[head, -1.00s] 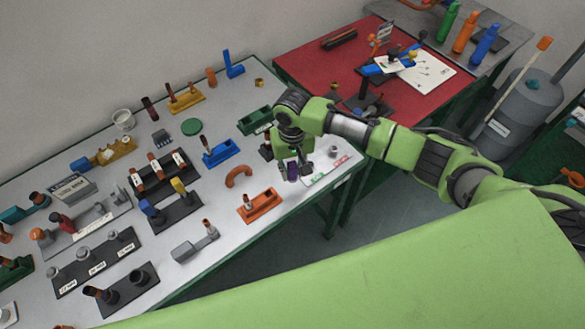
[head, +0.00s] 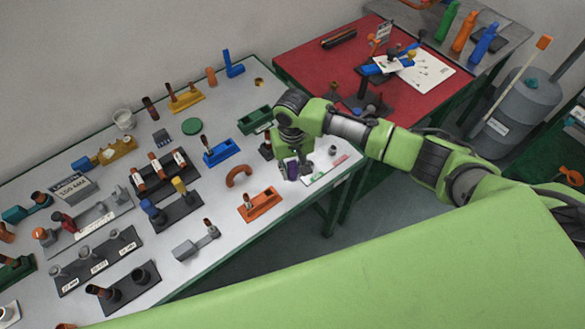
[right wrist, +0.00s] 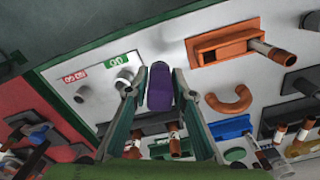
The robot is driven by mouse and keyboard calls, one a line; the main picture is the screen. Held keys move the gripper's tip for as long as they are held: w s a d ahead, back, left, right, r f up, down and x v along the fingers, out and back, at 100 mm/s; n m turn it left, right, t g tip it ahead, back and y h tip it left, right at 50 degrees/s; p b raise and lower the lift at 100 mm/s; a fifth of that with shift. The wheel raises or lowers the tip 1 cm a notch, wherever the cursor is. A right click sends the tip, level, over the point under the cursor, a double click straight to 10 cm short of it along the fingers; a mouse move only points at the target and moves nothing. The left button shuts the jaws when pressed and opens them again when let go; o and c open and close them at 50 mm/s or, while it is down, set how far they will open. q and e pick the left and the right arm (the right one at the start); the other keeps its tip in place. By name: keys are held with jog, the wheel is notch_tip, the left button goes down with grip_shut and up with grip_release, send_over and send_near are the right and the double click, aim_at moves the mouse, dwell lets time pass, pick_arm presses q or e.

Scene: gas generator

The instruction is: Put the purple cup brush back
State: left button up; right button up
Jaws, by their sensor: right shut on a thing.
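The purple cup brush (right wrist: 160,88) is between the fingers of my right gripper (right wrist: 158,84). In the head view my right gripper (head: 294,170) points down near the right front edge of the white table, and the purple brush (head: 292,173) shows as a small dark purple patch between its fingers. In the wrist view a grey ring-shaped holder (right wrist: 125,80) lies just left of the fingers, and a second grey cup (right wrist: 82,95) stands farther left. I cannot tell whether the brush touches the table. My left gripper is not in view.
A red and green label strip (head: 326,170) lies right of the gripper. An orange holder (head: 260,204), an orange arch (head: 239,176) and a blue holder (head: 221,152) stand to the left. The red table (head: 310,68) is behind, past a gap.

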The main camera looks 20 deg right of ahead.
jog(key=shift+f, duration=0.15)
jog(key=shift+f+b, duration=1.35)
jog(key=shift+f, duration=1.3)
jog(key=o, duration=1)
jog(key=shift+r, duration=0.1)
